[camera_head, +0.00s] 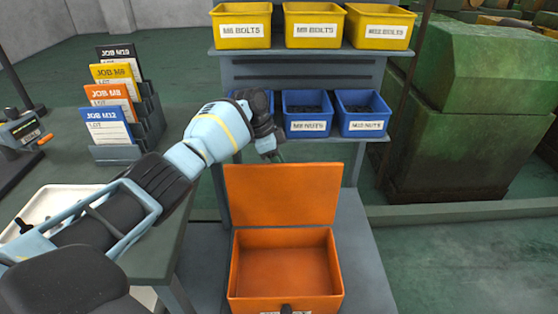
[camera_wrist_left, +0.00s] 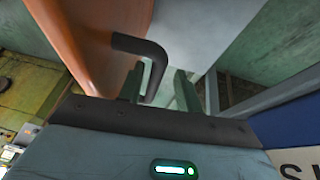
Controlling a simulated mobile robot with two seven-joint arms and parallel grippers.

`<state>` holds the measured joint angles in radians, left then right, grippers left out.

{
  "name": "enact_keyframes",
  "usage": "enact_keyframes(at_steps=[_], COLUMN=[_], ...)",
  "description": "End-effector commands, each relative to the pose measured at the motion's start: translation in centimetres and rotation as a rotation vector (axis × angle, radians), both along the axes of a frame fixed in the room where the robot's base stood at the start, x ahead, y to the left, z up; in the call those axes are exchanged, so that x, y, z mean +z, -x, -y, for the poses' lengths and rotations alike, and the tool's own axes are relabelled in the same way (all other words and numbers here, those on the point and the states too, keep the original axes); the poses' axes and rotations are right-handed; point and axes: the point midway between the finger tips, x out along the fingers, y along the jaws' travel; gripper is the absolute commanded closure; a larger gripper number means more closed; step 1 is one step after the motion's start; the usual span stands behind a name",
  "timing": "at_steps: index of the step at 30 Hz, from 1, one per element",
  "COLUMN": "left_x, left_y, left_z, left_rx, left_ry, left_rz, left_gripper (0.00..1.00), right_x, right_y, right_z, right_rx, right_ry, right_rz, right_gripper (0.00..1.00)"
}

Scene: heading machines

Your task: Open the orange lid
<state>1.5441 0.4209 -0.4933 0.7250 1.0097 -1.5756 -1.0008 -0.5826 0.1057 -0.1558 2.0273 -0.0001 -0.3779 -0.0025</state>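The orange lid (camera_head: 282,194) stands raised, close to upright, at the back edge of the orange box (camera_head: 236,270). The box's inside is exposed and looks empty. My left arm reaches across from the left, and my left gripper (camera_head: 277,156) is at the lid's top edge, partly hidden. In the left wrist view the lid (camera_wrist_left: 80,40) is at the left, with its dark bent handle (camera_wrist_left: 153,62) sticking out. The green fingers of my left gripper (camera_wrist_left: 158,88) stand apart, with the handle's end between them. My right gripper is not in view.
Blue bins (camera_head: 308,128) and yellow bins (camera_head: 316,43) stand on a rack behind the lid. A table (camera_head: 150,235) at the left carries job cards (camera_head: 108,125) and a white tray (camera_head: 48,205). Green machinery (camera_head: 460,115) fills the right; the floor (camera_head: 460,265) before it is clear.

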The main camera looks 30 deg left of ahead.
Motion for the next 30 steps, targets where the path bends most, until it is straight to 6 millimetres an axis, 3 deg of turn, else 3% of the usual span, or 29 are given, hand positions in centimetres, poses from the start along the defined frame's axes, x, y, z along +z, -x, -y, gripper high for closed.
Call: enact_keyframes(at_steps=[8, 21, 30], left_x=[0.7, 6.4, 7.5], left_y=[-0.1, 0.7, 1.0], left_z=[-0.2, -2.4, -2.9], left_rx=[0.002, 0.001, 0.000], left_ry=[0.001, 0.000, 0.000], left_rz=[0.009, 0.007, 0.004], left_gripper=[0.66, 0.66, 0.66], right_x=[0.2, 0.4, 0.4], right_y=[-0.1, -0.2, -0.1], right_z=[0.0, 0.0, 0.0], right_rx=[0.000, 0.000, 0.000], right_ry=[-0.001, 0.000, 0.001], right_rz=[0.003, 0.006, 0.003], right_gripper=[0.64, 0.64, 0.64])
